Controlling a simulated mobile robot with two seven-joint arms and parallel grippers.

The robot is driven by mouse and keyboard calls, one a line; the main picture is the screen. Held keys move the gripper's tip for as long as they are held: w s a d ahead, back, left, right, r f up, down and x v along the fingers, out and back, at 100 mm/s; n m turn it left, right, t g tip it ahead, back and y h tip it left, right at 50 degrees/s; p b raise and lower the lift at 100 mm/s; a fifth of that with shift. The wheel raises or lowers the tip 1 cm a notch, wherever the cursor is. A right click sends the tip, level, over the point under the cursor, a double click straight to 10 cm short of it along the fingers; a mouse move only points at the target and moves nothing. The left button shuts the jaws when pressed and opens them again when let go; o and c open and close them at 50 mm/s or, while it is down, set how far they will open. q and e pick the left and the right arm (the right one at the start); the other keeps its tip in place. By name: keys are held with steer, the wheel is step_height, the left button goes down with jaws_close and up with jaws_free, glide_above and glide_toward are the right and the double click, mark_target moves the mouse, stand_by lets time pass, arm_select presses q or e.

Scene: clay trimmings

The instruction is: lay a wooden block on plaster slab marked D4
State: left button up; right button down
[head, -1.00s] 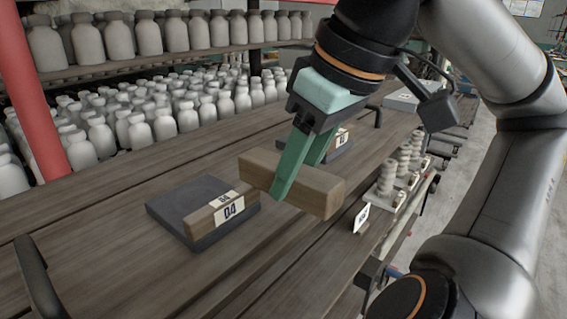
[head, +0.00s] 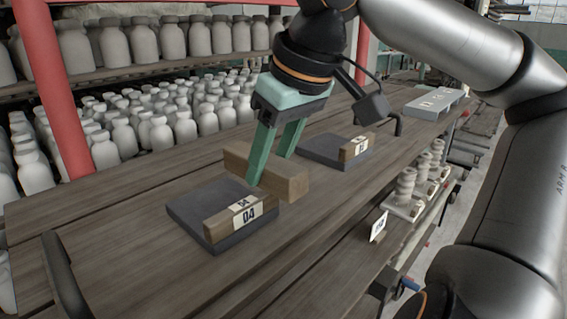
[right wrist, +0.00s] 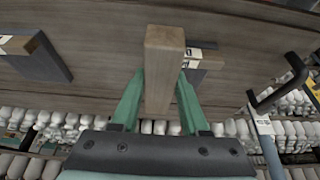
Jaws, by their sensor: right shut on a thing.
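My right gripper (head: 268,172) is shut on a wooden block (head: 291,185), its green fingers on either side of it. The block is roughly level and appears just behind and right of a dark slab (head: 190,207); its height above the bench is hard to tell. A label reading like "04" or "D4" (head: 249,213) is on a wooden piece at that slab's front edge. In the right wrist view the held block (right wrist: 165,45) points away between the fingers (right wrist: 158,95). My left gripper is not in view.
A second dark slab (head: 322,150) with a labelled wooden piece lies farther back on the bench (head: 120,230). Stacked pale pieces (head: 405,190) stand at the right edge. Black handles (head: 62,275) rise at the bench's ends. White bottles (head: 160,135) fill shelves behind.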

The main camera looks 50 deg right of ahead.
mark_target(235, 144)
steer(key=shift+w+d+f, duration=0.1)
steer(key=shift+w+d, duration=0.05)
steer(key=shift+w, duration=1.1)
steer(key=shift+w+d+f, duration=0.1)
steer(key=shift+w+d, duration=0.05)
steer(key=shift+w, duration=1.05)
steer(key=shift+w+d+f, duration=0.1)
steer(key=shift+w+d, duration=0.05)
steer(key=shift+w, duration=1.4)
steer(key=shift+f+b, duration=0.6)
steer(key=shift+f, duration=1.35)
steer(key=shift+s+f+p, duration=0.1)
steer(key=shift+f+p, duration=0.1)
steer(key=shift+p, duration=0.2)
steer(key=shift+c, duration=1.7)
jaws_free()
steer(key=v, duration=1.2)
steer(key=shift+a+r, duration=0.1)
steer(key=shift+r, duration=0.2)
